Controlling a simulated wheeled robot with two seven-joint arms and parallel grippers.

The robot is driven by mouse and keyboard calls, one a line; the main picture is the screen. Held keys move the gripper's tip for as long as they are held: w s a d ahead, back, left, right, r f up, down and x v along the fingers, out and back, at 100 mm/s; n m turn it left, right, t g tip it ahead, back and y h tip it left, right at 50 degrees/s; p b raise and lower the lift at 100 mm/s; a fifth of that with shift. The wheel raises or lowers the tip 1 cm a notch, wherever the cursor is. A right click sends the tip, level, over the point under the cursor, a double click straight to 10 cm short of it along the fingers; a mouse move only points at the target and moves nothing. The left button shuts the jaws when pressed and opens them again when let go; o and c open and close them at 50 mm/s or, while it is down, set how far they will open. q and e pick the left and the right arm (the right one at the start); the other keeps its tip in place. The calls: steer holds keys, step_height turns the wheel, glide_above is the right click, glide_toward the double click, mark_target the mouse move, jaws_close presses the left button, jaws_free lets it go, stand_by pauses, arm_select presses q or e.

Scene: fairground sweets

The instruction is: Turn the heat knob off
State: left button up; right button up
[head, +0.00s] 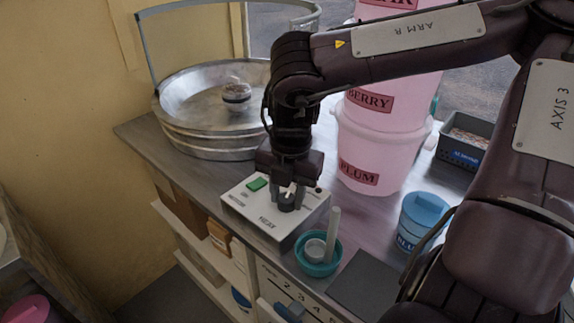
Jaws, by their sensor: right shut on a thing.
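A white control box (255,214) with a green button (257,184) sits near the front edge of the counter. The dark heat knob (286,203) is on its top face, to the right of the green button. My right gripper (287,198) points down from above and is shut on the knob. The fingers hide part of the knob, and I cannot read its setting. My left gripper does not show.
A teal bowl (318,262) with a cup and an upright stick stands close on the right, near a blue-lidded tub (424,210).

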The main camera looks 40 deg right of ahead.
mark_target(289, 197)
steer(key=n+p, duration=0.1)
steer(key=n, duration=0.4)
steer(key=shift+w+r, duration=0.1)
steer(key=shift+n, duration=1)
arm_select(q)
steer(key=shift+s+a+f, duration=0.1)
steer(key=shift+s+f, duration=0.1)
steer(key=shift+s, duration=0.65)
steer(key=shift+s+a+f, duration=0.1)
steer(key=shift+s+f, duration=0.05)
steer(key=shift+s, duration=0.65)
arm_select(e)
steer(key=o, duration=1)
steer(key=shift+c, duration=0.2)
steer(key=shift+r, duration=0.25)
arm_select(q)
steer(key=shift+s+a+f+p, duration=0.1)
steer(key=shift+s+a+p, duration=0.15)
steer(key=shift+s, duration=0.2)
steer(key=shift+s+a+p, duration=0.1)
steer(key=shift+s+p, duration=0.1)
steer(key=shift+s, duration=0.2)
arm_select(e)
steer(key=r, duration=0.7)
steer(key=shift+d+r, duration=0.1)
steer(key=shift+d, duration=0.1)
